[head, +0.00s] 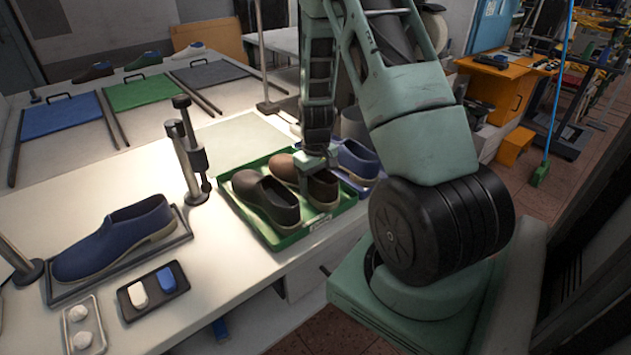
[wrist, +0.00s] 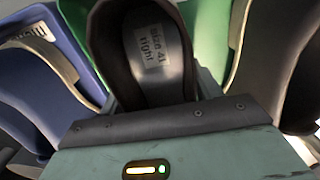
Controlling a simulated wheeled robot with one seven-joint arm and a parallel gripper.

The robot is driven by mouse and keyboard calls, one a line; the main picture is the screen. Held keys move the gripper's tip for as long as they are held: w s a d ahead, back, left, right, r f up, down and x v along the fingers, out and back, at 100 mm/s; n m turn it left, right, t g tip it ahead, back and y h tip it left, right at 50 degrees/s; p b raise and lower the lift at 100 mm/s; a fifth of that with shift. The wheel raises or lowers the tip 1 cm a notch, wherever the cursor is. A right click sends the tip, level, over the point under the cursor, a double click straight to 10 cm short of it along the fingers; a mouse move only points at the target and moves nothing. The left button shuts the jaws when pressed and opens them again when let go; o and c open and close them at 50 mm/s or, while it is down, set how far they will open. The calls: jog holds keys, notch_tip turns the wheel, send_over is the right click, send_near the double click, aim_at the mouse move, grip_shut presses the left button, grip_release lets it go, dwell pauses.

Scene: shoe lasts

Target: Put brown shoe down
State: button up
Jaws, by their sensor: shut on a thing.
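The brown shoe (head: 287,168) is at the green tray (head: 300,232), beside a dark shoe (head: 266,198). My gripper (head: 314,160) is shut on the brown shoe near its heel opening. In the wrist view the brown shoe (wrist: 150,50) fills the top middle, with an insole label reading "size 41 right". I cannot tell whether its sole touches the tray. The jaw tips are hidden by the shoe. A blue shoe (head: 357,160) stands to the right of the green tray, and it also shows in the wrist view (wrist: 45,75).
A large blue shoe (head: 115,238) lies on a dark tray at the left. A metal post (head: 188,150) stands between it and the green tray. Blue (head: 60,115), green (head: 140,92) and grey (head: 208,74) panels lie at the back. Bare bench shows at front centre.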

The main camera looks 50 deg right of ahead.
jog(key=shift+f, duration=0.2)
jog(key=o, duration=1.2)
jog(key=shift+o, duration=0.2)
jog(key=shift+r, duration=0.1)
